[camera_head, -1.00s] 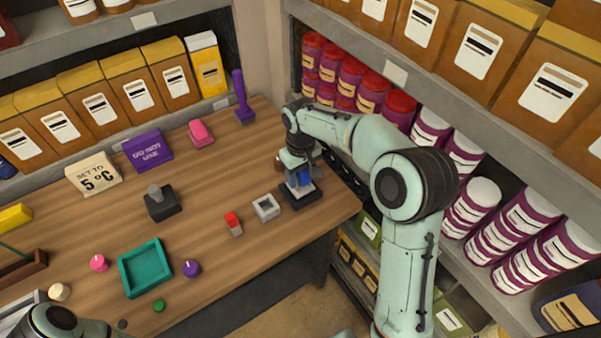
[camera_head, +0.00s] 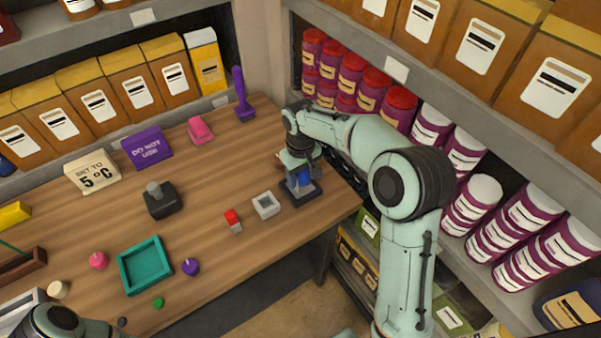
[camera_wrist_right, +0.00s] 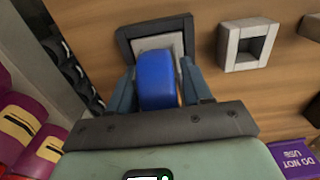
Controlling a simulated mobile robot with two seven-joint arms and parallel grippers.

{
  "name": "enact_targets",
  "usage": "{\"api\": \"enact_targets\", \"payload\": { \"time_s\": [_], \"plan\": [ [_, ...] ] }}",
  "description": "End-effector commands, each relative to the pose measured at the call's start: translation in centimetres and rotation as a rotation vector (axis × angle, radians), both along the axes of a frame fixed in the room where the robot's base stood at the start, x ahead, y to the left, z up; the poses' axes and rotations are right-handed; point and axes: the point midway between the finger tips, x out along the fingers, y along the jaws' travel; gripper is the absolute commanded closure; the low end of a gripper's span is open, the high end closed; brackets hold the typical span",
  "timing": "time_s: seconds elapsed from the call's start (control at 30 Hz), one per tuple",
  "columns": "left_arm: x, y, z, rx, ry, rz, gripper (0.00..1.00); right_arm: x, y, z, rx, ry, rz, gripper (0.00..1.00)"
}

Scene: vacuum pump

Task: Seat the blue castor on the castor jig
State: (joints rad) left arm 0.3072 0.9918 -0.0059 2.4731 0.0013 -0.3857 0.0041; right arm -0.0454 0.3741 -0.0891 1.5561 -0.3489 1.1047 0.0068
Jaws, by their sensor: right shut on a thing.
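The blue castor (camera_head: 305,178) is between the fingers of my right gripper (camera_head: 301,175), above the castor jig (camera_head: 309,198), a dark square base near the table's right edge. In the right wrist view the blue castor (camera_wrist_right: 157,82) stands out between the two fingers of the gripper (camera_wrist_right: 158,68). The dark frame of the jig (camera_wrist_right: 187,24) and a light grey inner part lie right behind it. The castor's lower end is hidden, so I cannot tell whether it touches the jig. My left arm shows at the bottom left; its gripper is out of view.
A light grey square block with a hollow (camera_head: 266,206) stands just left of the jig, with a red-topped block (camera_head: 233,221) beyond. A dark block with a grey knob (camera_head: 161,202) and a teal tray (camera_head: 125,272) are further left. Shelves with red-lidded jars (camera_head: 372,88) rise behind my right arm.

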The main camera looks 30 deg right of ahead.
Motion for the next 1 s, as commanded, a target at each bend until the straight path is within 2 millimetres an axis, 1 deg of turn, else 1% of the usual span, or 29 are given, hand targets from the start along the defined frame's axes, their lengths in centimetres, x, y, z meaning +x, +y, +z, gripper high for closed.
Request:
{"api": "enact_targets", "payload": {
  "time_s": [0.43,0.8,1.0],
  "plan": [
    [0.00,0.00,0.00,0.000,0.000,0.000,0.57,0.07,0.00,0.08,0.000,-0.003,0.000,1.00],
    [-0.20,0.00,-0.22,0.000,0.002,0.000,0.57,0.02,-0.01,-0.55,0.000,-0.003,0.000,1.00],
    [-0.18,0.00,-0.21,0.000,0.002,0.000,0.57,0.04,-0.01,-0.54,0.000,-0.003,0.000,1.00]
  ]
}}
